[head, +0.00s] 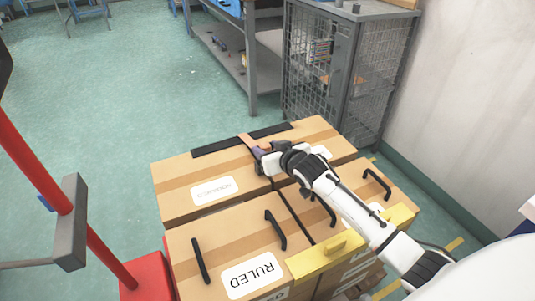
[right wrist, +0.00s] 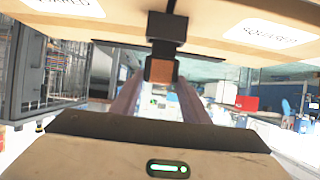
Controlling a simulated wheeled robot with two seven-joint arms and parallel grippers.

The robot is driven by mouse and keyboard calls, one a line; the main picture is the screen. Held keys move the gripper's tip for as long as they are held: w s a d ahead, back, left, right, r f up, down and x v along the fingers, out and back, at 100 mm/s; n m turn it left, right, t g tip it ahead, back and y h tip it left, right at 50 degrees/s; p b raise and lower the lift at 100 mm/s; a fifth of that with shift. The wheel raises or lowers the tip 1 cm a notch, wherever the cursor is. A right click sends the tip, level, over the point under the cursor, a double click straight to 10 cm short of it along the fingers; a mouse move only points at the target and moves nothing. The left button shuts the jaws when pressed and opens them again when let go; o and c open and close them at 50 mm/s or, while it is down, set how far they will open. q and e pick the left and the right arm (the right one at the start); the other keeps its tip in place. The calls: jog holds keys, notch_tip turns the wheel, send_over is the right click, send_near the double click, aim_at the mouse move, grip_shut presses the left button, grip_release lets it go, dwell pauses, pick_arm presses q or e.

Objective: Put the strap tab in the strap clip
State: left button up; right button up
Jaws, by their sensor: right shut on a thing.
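My right gripper (head: 260,151) is over the far part of the cardboard boxes in the head view, close to the black strip along their back edge. It is shut on a small piece that I take to be the strap tab; the hand largely hides it there. In the right wrist view, a black fitting with a brown block (right wrist: 162,70) lies between the two purplish fingers (right wrist: 157,98). I cannot tell for certain which part is the tab and which the strap clip. A dark strap (head: 295,212) runs along the box tops toward the front. My left gripper is not in view.
Cardboard boxes (head: 205,240) with black handles and white labels fill the middle. A yellow piece (head: 325,257) sits at their front. A red post (head: 35,165) stands at left, a wire-mesh cabinet (head: 320,75) behind.

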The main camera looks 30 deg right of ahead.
jog(key=shift+f, duration=0.5)
jog(key=shift+f, duration=0.15)
jog(key=o, duration=1.1)
jog(key=shift+s+r, duration=0.35)
pick_arm(q)
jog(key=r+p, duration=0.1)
jog(key=p, duration=0.2)
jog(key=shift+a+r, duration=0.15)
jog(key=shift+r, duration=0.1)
pick_arm(e)
jog(key=v, duration=1.1)
jog(key=shift+s, duration=0.1)
